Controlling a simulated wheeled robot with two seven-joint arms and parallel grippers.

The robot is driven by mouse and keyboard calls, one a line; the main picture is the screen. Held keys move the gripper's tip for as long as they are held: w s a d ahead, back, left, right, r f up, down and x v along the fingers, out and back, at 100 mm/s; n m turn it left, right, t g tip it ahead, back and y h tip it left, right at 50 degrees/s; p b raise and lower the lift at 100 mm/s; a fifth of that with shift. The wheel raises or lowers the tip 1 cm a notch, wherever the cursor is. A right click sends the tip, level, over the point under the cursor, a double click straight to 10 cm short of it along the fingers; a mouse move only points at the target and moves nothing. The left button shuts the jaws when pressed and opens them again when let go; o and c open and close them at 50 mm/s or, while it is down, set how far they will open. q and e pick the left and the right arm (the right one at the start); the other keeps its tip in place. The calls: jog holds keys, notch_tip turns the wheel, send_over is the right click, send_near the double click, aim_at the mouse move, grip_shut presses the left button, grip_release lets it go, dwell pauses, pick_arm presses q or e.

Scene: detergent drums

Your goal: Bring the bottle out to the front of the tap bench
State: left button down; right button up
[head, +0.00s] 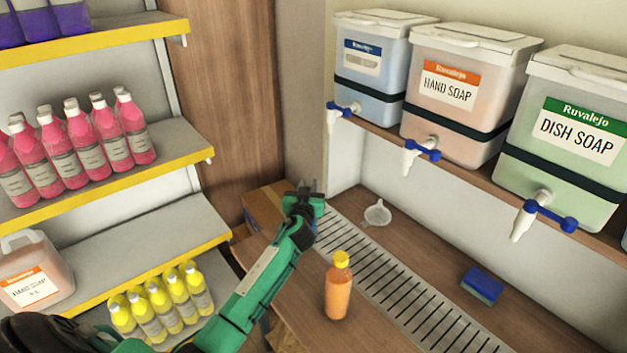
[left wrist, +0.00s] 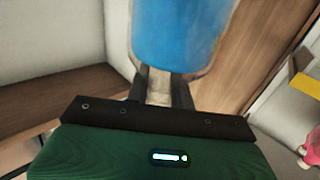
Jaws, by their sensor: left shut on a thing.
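My left gripper (head: 307,190) reaches to the back left end of the tap bench (head: 395,225). In the left wrist view its fingers (left wrist: 160,90) are shut on a blue bottle (left wrist: 180,35) with clear edges. An orange bottle with a yellow cap (head: 338,290) stands upright at the front of the bench. My right gripper is not in view.
A drain grate (head: 385,270) runs along the bench, with a clear funnel (head: 377,214) and a blue sponge (head: 482,285) behind it. Soap drums with taps (head: 455,85) stand on the ledge above. A cardboard box (head: 264,207) is left of the gripper; stocked shelves (head: 120,180) are farther left.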

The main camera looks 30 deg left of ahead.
pick_arm(q)
jog(key=shift+s+a+r+p, duration=0.2)
jog(key=shift+s+a+p, duration=0.15)
jog(key=shift+s, duration=0.3)
jog(key=shift+s+a+p, duration=0.3)
jog(key=shift+s+p, duration=0.2)
jog(key=shift+s, duration=0.35)
jog(key=s+a, duration=0.2)
jog(key=s, duration=0.4)
jog(key=shift+a+f, duration=0.2)
jog(key=shift+a, duration=0.05)
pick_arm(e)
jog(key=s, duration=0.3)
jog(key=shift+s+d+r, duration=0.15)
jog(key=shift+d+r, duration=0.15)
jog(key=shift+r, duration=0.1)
pick_arm(q)
jog(key=c, duration=1.1)
grip_release()
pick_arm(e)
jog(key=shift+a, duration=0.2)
pick_arm(q)
jog(key=shift+f, duration=0.1)
